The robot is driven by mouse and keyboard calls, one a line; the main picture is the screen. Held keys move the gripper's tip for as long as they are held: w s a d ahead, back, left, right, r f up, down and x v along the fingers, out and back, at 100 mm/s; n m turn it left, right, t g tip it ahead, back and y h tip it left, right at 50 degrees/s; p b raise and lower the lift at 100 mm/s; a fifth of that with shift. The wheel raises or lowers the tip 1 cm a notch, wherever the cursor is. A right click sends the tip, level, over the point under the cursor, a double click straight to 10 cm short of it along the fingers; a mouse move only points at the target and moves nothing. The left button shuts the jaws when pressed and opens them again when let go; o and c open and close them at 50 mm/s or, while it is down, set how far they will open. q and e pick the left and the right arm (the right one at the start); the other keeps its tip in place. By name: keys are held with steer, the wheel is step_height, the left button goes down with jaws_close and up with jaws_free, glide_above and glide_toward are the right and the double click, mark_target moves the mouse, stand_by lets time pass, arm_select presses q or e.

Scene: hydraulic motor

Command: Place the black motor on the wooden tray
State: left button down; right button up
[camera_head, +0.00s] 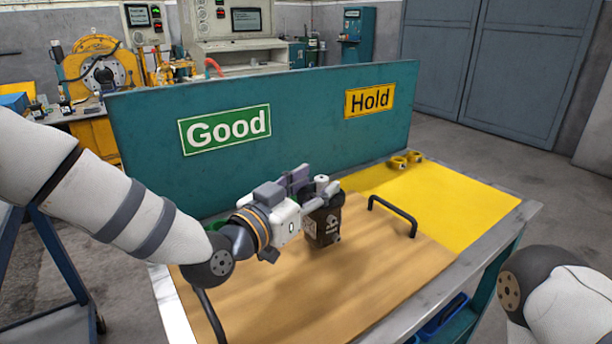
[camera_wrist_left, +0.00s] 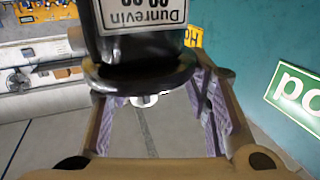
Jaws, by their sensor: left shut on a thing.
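The black motor (camera_head: 326,226) is upright over the wooden tray (camera_head: 345,285), near its far side. I cannot tell whether its base touches the tray. My left gripper (camera_head: 318,196) is shut on the motor's upper part. In the left wrist view the motor (camera_wrist_left: 140,50) fills the top middle, with a white label, and the gripper's two fingers reach along either side of it. The tray has black handles, one at the right (camera_head: 394,215) and one at the near left (camera_head: 208,316). My right gripper is out of view; only part of that arm shows at lower right.
A teal back panel (camera_head: 300,120) stands behind the tray, with a green Good sign (camera_head: 225,130) and a yellow Hold sign (camera_head: 369,99). A yellow mat (camera_head: 465,205) lies right of the tray, with small yellow rings (camera_head: 405,160) at its far edge. The tray's near part is clear.

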arm_select(q)
steer(key=shift+f, duration=0.6)
steer(key=shift+f, duration=0.15)
steer(key=c, duration=0.9)
jaws_free()
steer(key=shift+f, duration=0.2)
steer(key=shift+o, duration=0.2)
steer(key=shift+s+a+r, duration=0.15)
steer(key=shift+s+a, duration=0.05)
steer(key=v, duration=0.7)
steer(key=shift+p, duration=0.35)
